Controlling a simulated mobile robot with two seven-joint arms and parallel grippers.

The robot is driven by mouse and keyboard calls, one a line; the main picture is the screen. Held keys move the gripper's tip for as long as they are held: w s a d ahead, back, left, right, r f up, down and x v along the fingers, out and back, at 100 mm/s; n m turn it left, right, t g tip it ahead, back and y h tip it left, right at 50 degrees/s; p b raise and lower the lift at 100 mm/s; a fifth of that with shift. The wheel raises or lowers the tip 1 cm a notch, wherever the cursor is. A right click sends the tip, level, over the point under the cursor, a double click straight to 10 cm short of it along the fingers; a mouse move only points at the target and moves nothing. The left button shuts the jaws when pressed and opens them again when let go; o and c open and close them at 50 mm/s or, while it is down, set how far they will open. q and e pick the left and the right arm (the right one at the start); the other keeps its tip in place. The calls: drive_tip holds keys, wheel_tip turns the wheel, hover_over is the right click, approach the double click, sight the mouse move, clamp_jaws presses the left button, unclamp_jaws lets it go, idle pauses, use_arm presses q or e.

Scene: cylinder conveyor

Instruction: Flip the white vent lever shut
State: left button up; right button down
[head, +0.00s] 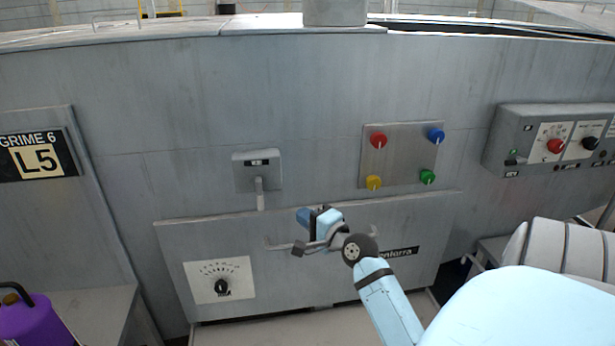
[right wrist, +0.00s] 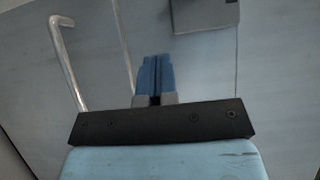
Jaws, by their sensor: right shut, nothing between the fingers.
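The white vent lever (head: 259,193) hangs down from a small grey box (head: 257,165) on the machine's front panel. My right gripper (head: 303,217) is below and to the right of the lever, apart from it in the head view. Its blue fingers are together and empty, as the right wrist view (right wrist: 155,78) also shows. A grey block (right wrist: 204,14) shows at the top of that view; I cannot tell for sure if it is the lever's box. My left gripper is not in view.
A metal bar handle (head: 277,247) lies behind my right gripper. A dial plate (head: 220,280) is at lower left. A panel with coloured knobs (head: 402,155) is right of the lever. A purple container (head: 38,322) stands at far lower left.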

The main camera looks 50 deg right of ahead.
sight(260, 197)
drive_tip(key=w+a+p, duration=0.1)
drive_tip(key=w+a, duration=0.1)
drive_tip(key=w, duration=0.7)
drive_tip(key=shift+p, duration=0.3)
drive_tip(key=shift+f, duration=0.1)
